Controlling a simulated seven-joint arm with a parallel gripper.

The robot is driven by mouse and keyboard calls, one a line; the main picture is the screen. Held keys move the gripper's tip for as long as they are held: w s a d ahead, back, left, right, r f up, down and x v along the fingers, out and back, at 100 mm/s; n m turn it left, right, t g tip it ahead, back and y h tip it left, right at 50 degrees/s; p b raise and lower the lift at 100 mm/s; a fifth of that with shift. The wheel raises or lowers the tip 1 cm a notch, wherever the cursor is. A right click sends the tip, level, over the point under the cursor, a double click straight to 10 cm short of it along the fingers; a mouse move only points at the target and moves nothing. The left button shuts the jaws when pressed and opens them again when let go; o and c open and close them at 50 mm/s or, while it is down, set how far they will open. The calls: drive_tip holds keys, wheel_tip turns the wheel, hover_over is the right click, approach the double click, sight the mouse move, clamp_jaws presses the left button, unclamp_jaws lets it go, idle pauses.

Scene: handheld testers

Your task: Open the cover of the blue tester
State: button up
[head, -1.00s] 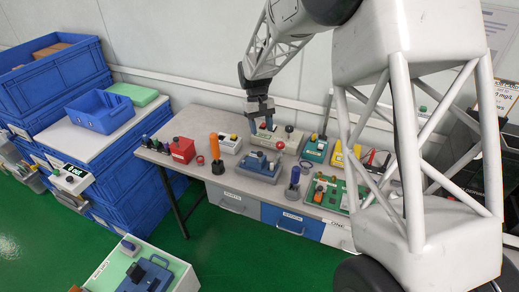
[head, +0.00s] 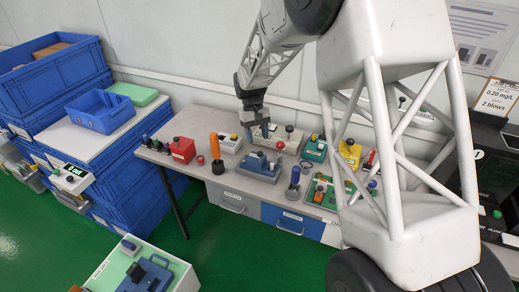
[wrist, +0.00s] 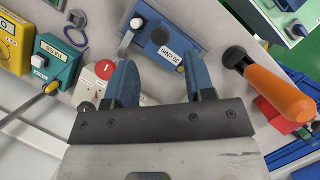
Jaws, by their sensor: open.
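A blue tester (head: 262,165) with a dark knob and a white label sits on the grey table, near its front edge. In the wrist view the blue tester (wrist: 166,37) lies ahead of the fingers, with a grey lever-like part at its left. I cannot tell the state of its cover. My gripper (head: 259,131) hangs above and slightly behind it in the head view. In the wrist view my gripper (wrist: 161,72) has its two blue fingers wide apart with nothing between them, apart from the tester.
An orange-handled tool (head: 215,148) stands left of the tester, and a blue-topped one (head: 294,180) right of it. A white box with a red button (wrist: 103,72) is close to the left finger. Another blue device (head: 147,276) lies on the front-left cart.

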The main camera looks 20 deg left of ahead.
sight(260, 153)
drive_tip(key=shift+x, duration=2.75)
clamp_jaws()
